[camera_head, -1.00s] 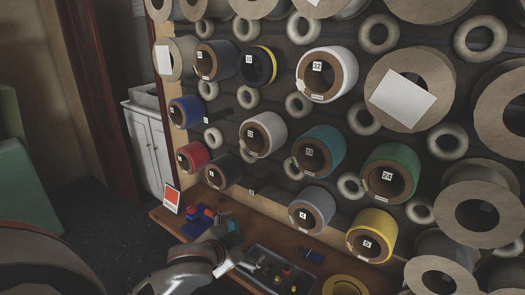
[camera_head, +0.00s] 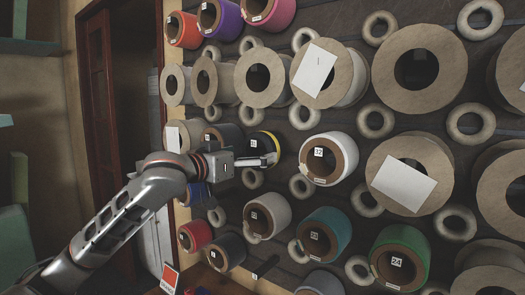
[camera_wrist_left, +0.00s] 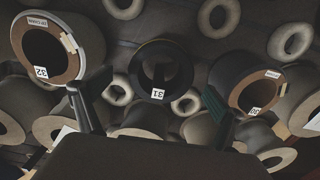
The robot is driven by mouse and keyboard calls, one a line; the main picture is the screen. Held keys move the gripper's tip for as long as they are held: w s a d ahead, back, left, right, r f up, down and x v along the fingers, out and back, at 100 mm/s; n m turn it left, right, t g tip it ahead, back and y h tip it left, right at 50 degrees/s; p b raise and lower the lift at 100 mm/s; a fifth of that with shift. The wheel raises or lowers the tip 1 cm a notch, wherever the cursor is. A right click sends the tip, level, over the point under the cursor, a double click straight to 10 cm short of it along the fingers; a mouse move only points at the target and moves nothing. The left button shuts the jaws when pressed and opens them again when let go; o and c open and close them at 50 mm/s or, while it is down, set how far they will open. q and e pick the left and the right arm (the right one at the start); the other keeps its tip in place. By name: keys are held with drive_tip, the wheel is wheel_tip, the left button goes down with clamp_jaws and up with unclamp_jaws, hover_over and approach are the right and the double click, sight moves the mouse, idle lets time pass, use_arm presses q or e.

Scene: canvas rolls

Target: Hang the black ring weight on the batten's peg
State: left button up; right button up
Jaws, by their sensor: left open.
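A black ring-shaped face labelled 31 (camera_wrist_left: 160,72) is in the middle of the left wrist view, beyond my fingers. In the head view it shows as a black-fronted round with a yellow side (camera_head: 272,140). I cannot tell whether it is the ring weight or a roll's end. My left gripper (camera_head: 270,160) is in front of its lower part, hiding some of it. In the left wrist view the gripper (camera_wrist_left: 144,95) is open, its fingers apart and nothing seen between them. A dark peg (camera_head: 264,268) juts out low on the wall. My right gripper is not in view.
A white roll labelled 32 (camera_head: 328,158) is right of the gripper. Teal (camera_head: 322,235) and green (camera_head: 402,257) rolls are lower right. Several pale rings and brown rolls crowd the wall. A red-brown door frame (camera_head: 92,95) is at left.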

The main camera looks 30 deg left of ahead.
use_arm(q)
drive_tip(key=w+p, duration=0.1)
drive_tip(key=w, duration=0.4)
drive_tip(key=shift+w+d+r, duration=0.1)
drive_tip(key=shift+w, duration=0.5)
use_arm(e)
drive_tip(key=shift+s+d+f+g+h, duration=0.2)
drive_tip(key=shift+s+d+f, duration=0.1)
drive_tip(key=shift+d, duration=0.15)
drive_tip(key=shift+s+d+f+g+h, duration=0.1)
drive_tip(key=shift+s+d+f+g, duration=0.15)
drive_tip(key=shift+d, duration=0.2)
use_arm(q)
drive_tip(key=shift+s, duration=0.1)
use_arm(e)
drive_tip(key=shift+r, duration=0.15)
use_arm(q)
drive_tip(key=c, duration=1.8)
drive_tip(key=shift+o, duration=0.2)
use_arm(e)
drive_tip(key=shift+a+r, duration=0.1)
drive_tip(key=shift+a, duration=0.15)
